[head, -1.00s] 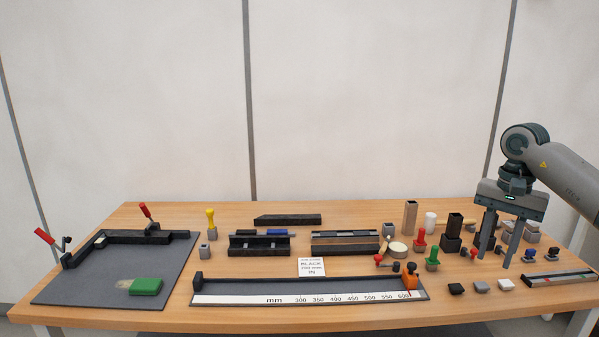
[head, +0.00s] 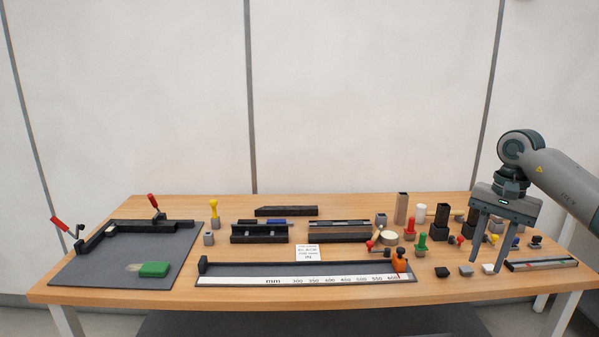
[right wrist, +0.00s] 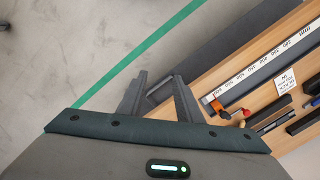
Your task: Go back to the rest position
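My right gripper (head: 486,243) hangs fingers-down at the right side of the workbench in the head view, in front of several small parts there. Its two fingers are spread apart with nothing between them. In the right wrist view the same gripper (right wrist: 158,92) shows two separated fingers in front of the grey floor and the table's front edge. My left gripper is in neither view.
The wooden table (head: 120,290) carries a grey mat (head: 110,262) with red-handled clamps and a green block (head: 154,269). A measuring rail (head: 300,281) with an orange stop (head: 399,263) lies at the front. Several stamps and blocks crowd the right. A green line (right wrist: 140,50) marks the floor.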

